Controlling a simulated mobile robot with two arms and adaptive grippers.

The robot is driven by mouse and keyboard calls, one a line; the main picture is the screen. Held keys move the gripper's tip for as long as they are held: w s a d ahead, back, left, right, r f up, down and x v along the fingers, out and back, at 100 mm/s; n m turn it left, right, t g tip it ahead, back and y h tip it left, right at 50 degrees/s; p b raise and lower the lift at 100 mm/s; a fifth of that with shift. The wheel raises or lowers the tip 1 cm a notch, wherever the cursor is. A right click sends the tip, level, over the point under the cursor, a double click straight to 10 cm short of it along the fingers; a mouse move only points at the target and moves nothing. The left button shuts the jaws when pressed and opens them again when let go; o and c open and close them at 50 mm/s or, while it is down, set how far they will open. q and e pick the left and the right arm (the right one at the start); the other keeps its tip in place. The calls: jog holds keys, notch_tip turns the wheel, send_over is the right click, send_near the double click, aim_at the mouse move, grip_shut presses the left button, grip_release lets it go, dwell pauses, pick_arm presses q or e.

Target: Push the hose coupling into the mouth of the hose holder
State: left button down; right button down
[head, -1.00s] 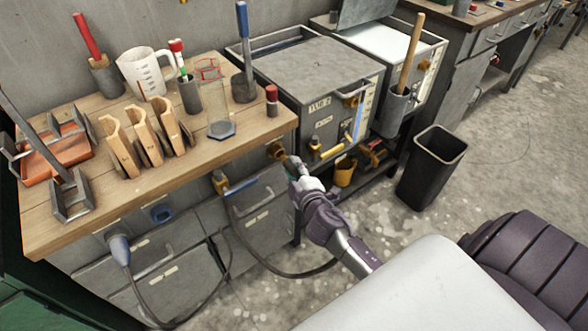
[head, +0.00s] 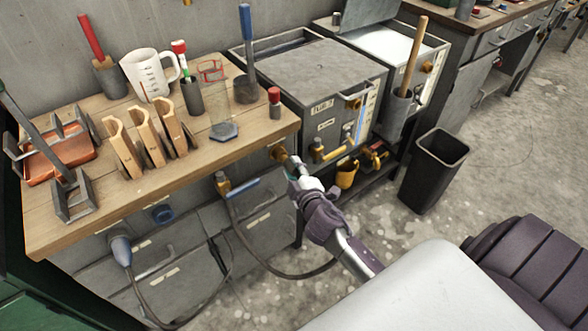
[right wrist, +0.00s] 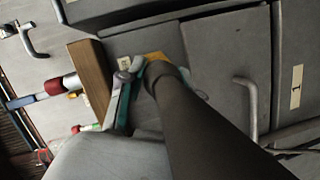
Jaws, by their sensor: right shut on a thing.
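My right gripper (head: 296,168) is shut at the right end of the wooden bench, just below its front corner. In the right wrist view, its teal-padded fingers (right wrist: 138,92) close around the end of a thick dark hose (right wrist: 195,125). The coupling itself is mostly hidden by the fingers and hose. A brass fitting (head: 279,153), which looks like the hose holder, sits on the bench front directly ahead of the fingertips. A yellow-orange bit of it (right wrist: 155,57) shows past the hose. I cannot tell whether coupling and mouth touch. My left gripper is out of view.
A brass valve with a blue handle (head: 238,186) and a hanging hose is left of the gripper. The bench top (head: 85,215) carries wooden holders (head: 145,140) and a jug (head: 148,76). A black bin (head: 433,172) stands on open floor at right.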

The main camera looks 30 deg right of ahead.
jog(key=shift+w+a+r, duration=0.1)
jog(key=shift+w, duration=1.15)
dwell(1.2)
jog(key=c, duration=1)
grip_release()
jog(key=shift+w, duration=0.1)
jog(key=o, duration=0.5)
jog(key=shift+o, duration=0.2)
jog(key=shift+s, duration=0.3)
jog(key=v, duration=1.1)
jog(key=shift+s, duration=0.2)
